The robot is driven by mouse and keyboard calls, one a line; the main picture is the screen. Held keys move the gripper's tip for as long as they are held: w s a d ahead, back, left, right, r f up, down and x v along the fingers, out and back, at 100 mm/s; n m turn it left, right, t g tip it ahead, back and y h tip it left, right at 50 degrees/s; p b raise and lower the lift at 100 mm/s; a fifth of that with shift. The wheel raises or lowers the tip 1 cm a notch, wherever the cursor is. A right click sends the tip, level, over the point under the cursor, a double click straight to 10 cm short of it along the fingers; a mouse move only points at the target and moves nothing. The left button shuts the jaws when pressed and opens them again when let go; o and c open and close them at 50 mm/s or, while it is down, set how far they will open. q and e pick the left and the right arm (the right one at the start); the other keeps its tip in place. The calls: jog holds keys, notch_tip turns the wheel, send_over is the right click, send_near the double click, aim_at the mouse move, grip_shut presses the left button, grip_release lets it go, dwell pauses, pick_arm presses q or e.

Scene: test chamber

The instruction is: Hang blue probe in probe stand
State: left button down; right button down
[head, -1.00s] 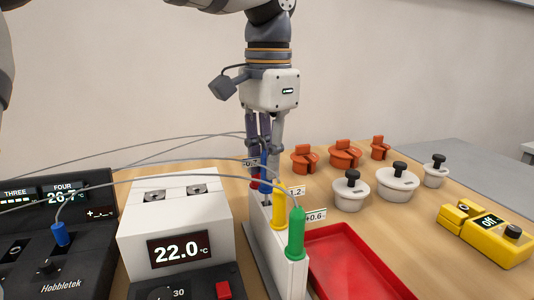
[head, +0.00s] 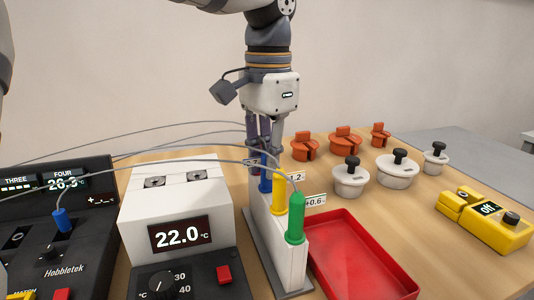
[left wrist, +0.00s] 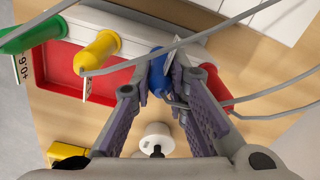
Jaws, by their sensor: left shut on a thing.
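The white probe stand (head: 294,262) stands in the middle of the head view, with a green probe (head: 296,220) and a yellow probe (head: 281,197) upright in its near part. The blue probe (head: 265,184) is at the stand's far part, behind the yellow one. My left gripper (head: 265,150) points down and is shut on the blue probe's upper part. In the left wrist view the blue probe (left wrist: 158,72) is between the fingertips, and a red probe (left wrist: 214,90) is close beside it. I cannot tell whether the blue probe is fully seated. My right gripper is not seen.
Thin grey cables arch across the stand. A white 22.0 °C box (head: 180,215) stands left of it, a red tray (head: 362,255) right. White-and-black weights (head: 397,168) and orange knobs (head: 345,140) stand behind, and a yellow meter (head: 486,222) is at far right.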

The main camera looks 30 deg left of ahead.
pick_arm(q)
jog(key=c, duration=1.5)
grip_release()
notch_tip(320, 180, up, 12)
jog(key=shift+d, duration=0.1)
